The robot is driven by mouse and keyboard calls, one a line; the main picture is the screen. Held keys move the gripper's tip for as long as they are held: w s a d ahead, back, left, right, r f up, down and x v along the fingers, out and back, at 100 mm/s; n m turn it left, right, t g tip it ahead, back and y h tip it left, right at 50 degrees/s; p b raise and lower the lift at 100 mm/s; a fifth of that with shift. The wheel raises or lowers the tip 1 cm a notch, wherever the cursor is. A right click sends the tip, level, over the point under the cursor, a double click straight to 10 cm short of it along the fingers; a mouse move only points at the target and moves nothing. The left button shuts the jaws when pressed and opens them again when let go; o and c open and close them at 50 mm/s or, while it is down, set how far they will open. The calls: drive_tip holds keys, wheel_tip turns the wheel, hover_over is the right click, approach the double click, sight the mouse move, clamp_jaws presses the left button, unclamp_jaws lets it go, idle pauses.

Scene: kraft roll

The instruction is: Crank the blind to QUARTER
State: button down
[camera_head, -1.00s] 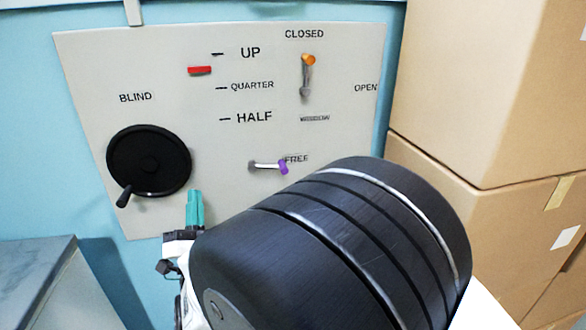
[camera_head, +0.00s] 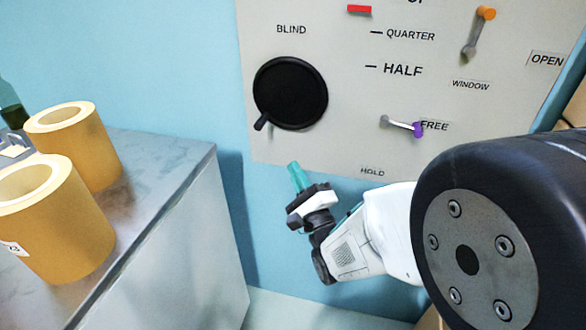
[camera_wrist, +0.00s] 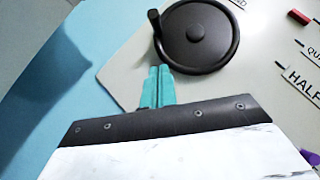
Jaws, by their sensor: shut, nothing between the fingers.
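The black blind crank wheel (camera_head: 290,93) is on the pale panel (camera_head: 340,150) under the word BLIND. Its handle knob (camera_head: 261,124) sticks out at the wheel's lower left. The red pointer (camera_head: 359,9) is near the top of the scale, above the QUARTER mark (camera_head: 376,32) and HALF mark (camera_head: 371,67). My gripper (camera_head: 294,166), with teal fingers, is below the wheel, shut and empty. In the wrist view the fingertips (camera_wrist: 158,70) are close to the wheel's rim (camera_wrist: 196,72) and the knob (camera_wrist: 154,17); whether they touch is unclear.
A grey counter (camera_head: 170,165) at left holds two kraft rolls (camera_head: 75,215) (camera_head: 95,150). Blue wall lies between counter and panel.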

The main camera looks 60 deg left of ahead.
sight(255, 126)
drive_tip(key=s+a+r, duration=0.2)
drive_tip(key=a+r, duration=0.3)
drive_tip(key=a, duration=0.3)
drive_tip(key=shift+s+a+r, duration=0.15)
drive_tip(key=shift+a+r, duration=0.05)
drive_tip(key=shift+a, duration=0.2)
drive_tip(key=shift+s+a+m+y, duration=0.15)
drive_tip(key=shift+m+y, duration=0.15)
drive_tip(key=shift+m, duration=0.1)
drive_tip(key=shift+s+r+t, duration=0.1)
drive_tip(key=shift+t, duration=0.3)
drive_tip(key=m+t, duration=0.2)
drive_tip(key=s+a+r+m+t+y, duration=0.1)
drive_tip(key=m, duration=0.2)
drive_tip(key=s+m+t, duration=0.1)
drive_tip(key=m+t, duration=0.1)
drive_tip(key=shift+a+r+t, duration=0.3)
drive_tip(key=shift+a+r, duration=0.1)
drive_tip(key=shift+s+a+r, duration=0.15)
drive_tip(key=shift+r, duration=0.1)
